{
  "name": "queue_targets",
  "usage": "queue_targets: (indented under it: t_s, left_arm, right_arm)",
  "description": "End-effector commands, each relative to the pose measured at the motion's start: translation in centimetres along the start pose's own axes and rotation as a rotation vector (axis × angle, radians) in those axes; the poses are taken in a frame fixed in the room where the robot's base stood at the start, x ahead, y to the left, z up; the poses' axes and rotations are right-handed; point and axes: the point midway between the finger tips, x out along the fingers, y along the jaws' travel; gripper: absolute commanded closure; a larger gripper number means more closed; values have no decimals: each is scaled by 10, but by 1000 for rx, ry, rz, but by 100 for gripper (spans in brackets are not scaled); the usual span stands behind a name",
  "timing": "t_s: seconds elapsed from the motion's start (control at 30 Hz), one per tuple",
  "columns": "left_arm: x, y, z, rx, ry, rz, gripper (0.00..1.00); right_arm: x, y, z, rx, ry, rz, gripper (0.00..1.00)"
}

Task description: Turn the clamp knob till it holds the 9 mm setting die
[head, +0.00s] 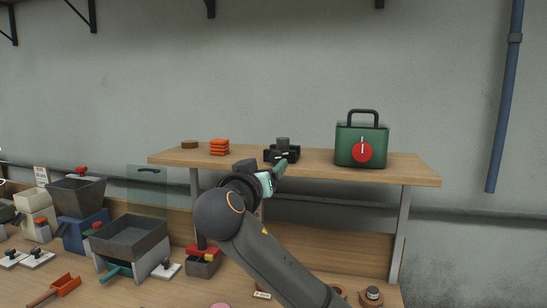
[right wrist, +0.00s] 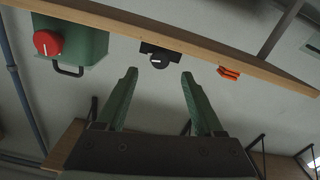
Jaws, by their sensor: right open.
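A small black clamp (head: 291,153) stands on the raised wooden shelf, with a dark block rising at its back. Its round dark knob (right wrist: 160,60) shows in the right wrist view with a white pointer line, and the clamp's body is behind it. I cannot pick out the 9 mm setting die or tell whether the clamp holds it. My right gripper (head: 281,170) is just in front of and below the clamp. In the right wrist view its two green fingers (right wrist: 159,75) are spread and empty, and the knob appears between and beyond their tips. My left gripper is not in view.
A green box (head: 346,149) with a red dial and black handle stands right of the clamp on the shelf (head: 410,174). Orange stacked pieces (head: 219,147) and a brown disc (head: 189,145) lie left. Hoppers and a grey tray (head: 130,237) crowd the lower left bench.

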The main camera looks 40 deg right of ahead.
Motion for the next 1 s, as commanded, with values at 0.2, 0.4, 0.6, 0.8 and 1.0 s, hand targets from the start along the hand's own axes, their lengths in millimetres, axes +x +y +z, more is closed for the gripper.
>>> queue_targets:
  t_s: [0.2,0.4,0.6,0.8,1.0]
  left_arm:
    - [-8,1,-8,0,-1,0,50]
    - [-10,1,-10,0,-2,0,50]
    - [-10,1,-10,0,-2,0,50]
    - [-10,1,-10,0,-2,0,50]
    - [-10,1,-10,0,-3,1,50]
  right_arm:
    - [41,2,-1,-2,-3,3,31]
    - [59,0,0,-1,-1,0,31]
    - [62,0,1,1,-1,-2,31]
    - [62,0,1,0,-1,-2,39]
    - [62,0,1,0,-1,-2,61]
